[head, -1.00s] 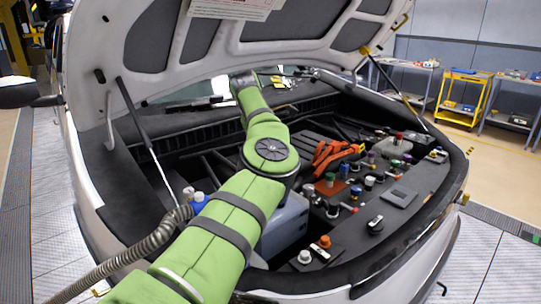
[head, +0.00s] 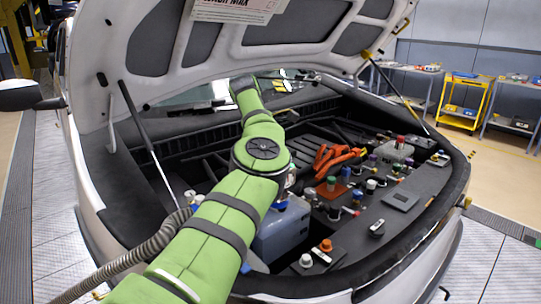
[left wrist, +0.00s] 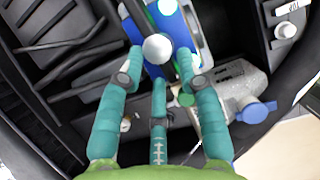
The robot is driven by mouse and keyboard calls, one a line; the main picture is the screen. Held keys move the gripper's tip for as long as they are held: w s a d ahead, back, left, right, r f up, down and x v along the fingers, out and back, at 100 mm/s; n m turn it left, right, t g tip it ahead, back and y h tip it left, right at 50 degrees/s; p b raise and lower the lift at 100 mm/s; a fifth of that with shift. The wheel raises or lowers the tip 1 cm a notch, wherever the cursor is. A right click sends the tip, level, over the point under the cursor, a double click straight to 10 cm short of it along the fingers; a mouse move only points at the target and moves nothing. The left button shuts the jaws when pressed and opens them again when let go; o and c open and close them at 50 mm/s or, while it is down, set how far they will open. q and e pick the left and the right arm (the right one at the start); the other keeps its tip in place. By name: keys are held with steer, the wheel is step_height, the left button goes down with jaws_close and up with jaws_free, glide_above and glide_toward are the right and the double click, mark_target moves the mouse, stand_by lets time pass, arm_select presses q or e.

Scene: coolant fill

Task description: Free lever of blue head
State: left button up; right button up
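In the left wrist view a blue head (left wrist: 176,30) stands at the top centre, with a round silver lever knob (left wrist: 157,48) in front of it. My left gripper (left wrist: 159,62) has teal fingers spread on both sides of the knob, and a third finger below it. I see gaps between fingertips and knob, and nothing is held. In the head view my green left arm reaches into the open car bay and hides its gripper. A blue and white part (head: 284,203) shows just right of the arm. My right gripper is in no view.
The raised hood (head: 270,35) hangs over the bay. A ribbed hose (head: 130,258) runs at the left. The wrist view shows a grey unit with a blue cap (left wrist: 256,112).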

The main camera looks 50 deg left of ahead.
arm_select(q)
steer(key=shift+o, duration=0.2)
steer(key=shift+w+d, duration=0.15)
steer(key=shift+d, duration=0.1)
steer(key=v, duration=1.2)
steer(key=shift+f, duration=0.1)
